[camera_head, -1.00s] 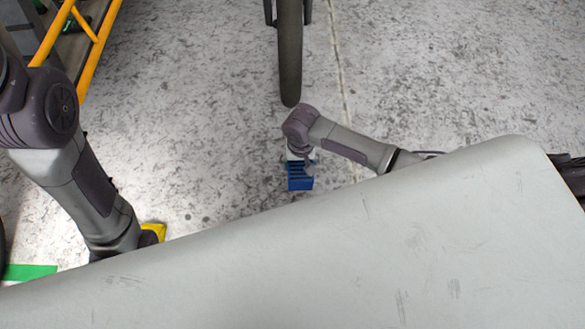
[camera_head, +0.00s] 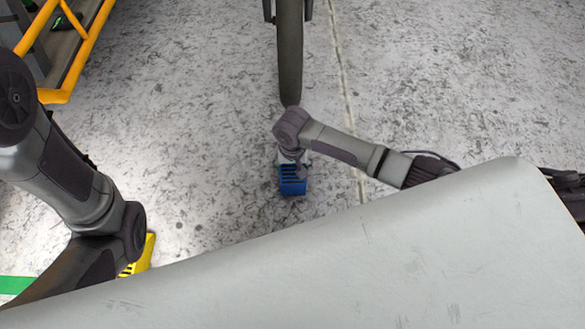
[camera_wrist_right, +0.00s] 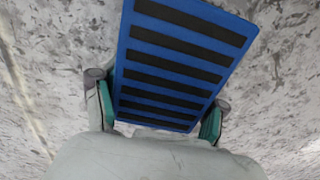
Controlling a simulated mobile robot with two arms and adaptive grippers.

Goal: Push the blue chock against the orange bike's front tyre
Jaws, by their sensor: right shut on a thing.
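The blue chock (camera_head: 293,187) has black ribs and sits at floor level below my right wrist in the head view. In the right wrist view the chock (camera_wrist_right: 178,58) lies between the two teal-padded fingers of my right gripper (camera_wrist_right: 158,118), which is shut on its sides. A dark front tyre (camera_head: 290,60) stands at the top centre of the head view. The bike's frame and its colour are out of view. My right wrist hides the space between tyre and chock, so contact cannot be told. My left arm comes in at left, but its gripper is hidden.
A yellow chock (camera_head: 140,256) lies on the floor beside my left arm. A yellow metal frame (camera_head: 75,60) stands at the top left. A green floor strip (camera_head: 14,285) is at the left edge. The speckled floor right of the tyre is clear.

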